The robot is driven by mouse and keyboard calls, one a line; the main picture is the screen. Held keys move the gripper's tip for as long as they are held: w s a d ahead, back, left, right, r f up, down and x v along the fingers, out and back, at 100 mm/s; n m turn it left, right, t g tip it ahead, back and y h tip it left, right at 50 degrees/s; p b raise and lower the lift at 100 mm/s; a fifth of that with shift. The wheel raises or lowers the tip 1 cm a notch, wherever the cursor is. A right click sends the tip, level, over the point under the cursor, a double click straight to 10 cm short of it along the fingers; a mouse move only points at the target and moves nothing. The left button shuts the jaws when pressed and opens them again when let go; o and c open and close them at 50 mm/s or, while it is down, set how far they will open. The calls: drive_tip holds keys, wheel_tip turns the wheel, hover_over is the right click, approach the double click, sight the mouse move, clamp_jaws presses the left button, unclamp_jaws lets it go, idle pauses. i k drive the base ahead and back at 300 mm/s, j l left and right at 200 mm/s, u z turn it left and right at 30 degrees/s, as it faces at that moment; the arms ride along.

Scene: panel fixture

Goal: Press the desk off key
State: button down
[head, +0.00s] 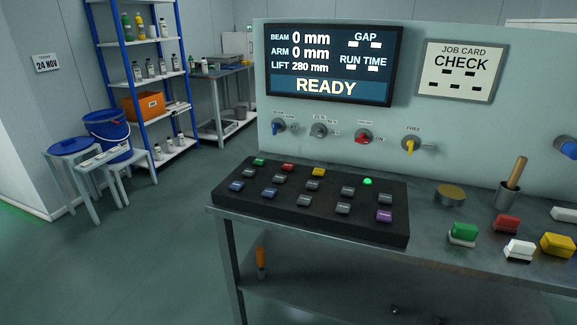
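A black key desk (225,203) lies on the metal bench below the screen. It carries a green key (259,161), a red key (288,167) and a yellow key (318,172) along its back row. Blue keys (236,187) are at the left, several grey keys (343,208) fill the middle, and a purple key (384,216) is at the front right. A small green lamp (367,181) glows at the back right. No key labels are readable, so I cannot tell which is the desk off key. My gripper is not in view.
The screen (327,64) reads READY, with a job card (460,70) reading CHECK beside it. Several knobs (364,136) line the panel. Loose coloured blocks (464,231) and a cup with a wooden handle (507,196) stand right of the desk. The floor at left front is clear.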

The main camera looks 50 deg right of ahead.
sight(287, 166)
drive_tip(key=i+j+z, duration=0.1)
drive_tip(key=i+z, duration=0.15)
drive_tip(key=i, duration=0.25)
drive_tip(key=i+j+z, duration=0.25)
drive_tip(key=i, duration=0.2)
